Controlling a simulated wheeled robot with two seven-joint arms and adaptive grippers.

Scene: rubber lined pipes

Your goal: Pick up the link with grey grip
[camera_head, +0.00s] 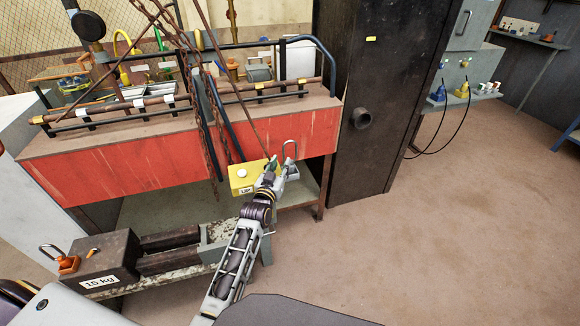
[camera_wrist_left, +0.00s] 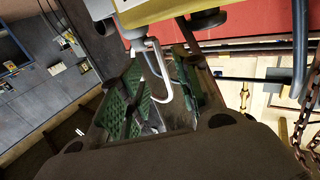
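The left gripper (camera_wrist_left: 158,80) looks open, with a finger on each side of the link; contact is unclear. My right gripper is not in view.
The yellow weight (camera_head: 241,179) is close to my left gripper. A similar link with an orange grip (camera_head: 66,262) is on the 15 kg block (camera_head: 101,260). Rusty chains (camera_head: 206,120) hang before the red bench (camera_head: 110,165). A dark cabinet (camera_head: 360,80) stands right; floor there is clear.

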